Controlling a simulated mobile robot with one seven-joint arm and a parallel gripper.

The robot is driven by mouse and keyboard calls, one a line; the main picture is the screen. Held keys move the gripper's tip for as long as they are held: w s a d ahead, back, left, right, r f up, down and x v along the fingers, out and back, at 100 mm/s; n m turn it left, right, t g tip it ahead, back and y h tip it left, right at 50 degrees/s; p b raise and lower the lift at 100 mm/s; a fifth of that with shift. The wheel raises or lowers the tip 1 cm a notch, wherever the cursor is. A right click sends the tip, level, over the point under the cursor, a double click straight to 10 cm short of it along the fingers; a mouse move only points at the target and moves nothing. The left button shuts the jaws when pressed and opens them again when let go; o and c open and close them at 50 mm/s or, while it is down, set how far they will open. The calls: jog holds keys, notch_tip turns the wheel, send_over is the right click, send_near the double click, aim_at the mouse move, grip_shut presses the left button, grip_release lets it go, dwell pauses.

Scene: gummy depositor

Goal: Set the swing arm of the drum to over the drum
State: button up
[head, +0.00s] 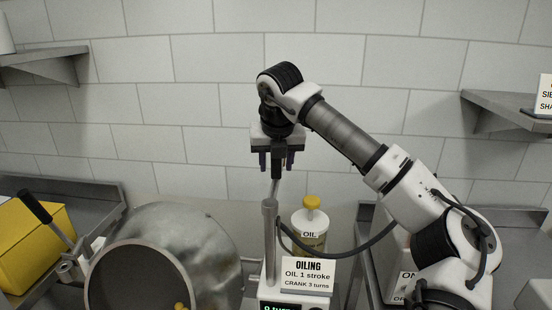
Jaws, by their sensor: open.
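The drum (197,238) is a dull metal tumbler at the lower left with its round dark mouth facing the front. To its right stands a grey post (269,240). From the post's top, the thin swing arm (274,188) runs away toward the wall, not over the drum. My gripper (277,166) points down at the far end of the swing arm. Its two dark fingers are apart, one on each side of a dark grey end piece (277,157). I cannot tell whether either finger touches it.
An oil bottle (309,235) with a yellow cap and an oiling sign (306,274) stand right of the post. A dark hose (345,249) loops there. A crank with a black handle (35,207) and a yellow box (28,245) are at left. Wall shelves (505,112) flank the back.

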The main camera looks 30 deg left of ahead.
grip_shut()
dwell(0.3)
jog(key=shift+w+d+f, duration=0.1)
jog(key=shift+d, duration=0.05)
